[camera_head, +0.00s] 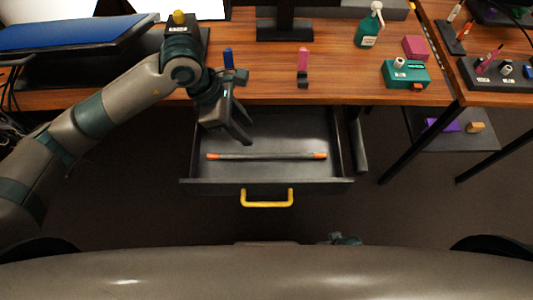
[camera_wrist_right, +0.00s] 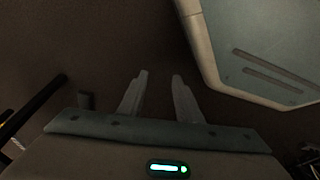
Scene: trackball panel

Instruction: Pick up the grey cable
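The grey cable (camera_head: 267,156), a thin straight length with orange ends, lies across the floor of the open drawer (camera_head: 320,172) in the head view. My left gripper (camera_head: 249,132) is above the drawer, a little behind the cable. Its dark fingers look apart, with nothing between them, and it appears clear of the cable. In the right wrist view my right gripper (camera_wrist_right: 158,82) is open and empty, with bare dark floor beyond its fingers. The cable does not show in that view.
The drawer has a yellow handle (camera_head: 267,203) and hangs under the wooden desk (camera_head: 340,75). On the desk stand a green bottle (camera_head: 369,27), a teal box (camera_head: 405,74), a pink block (camera_head: 415,46), and upright blue (camera_head: 228,58) and pink (camera_head: 303,59) items. The drawer floor around the cable is clear.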

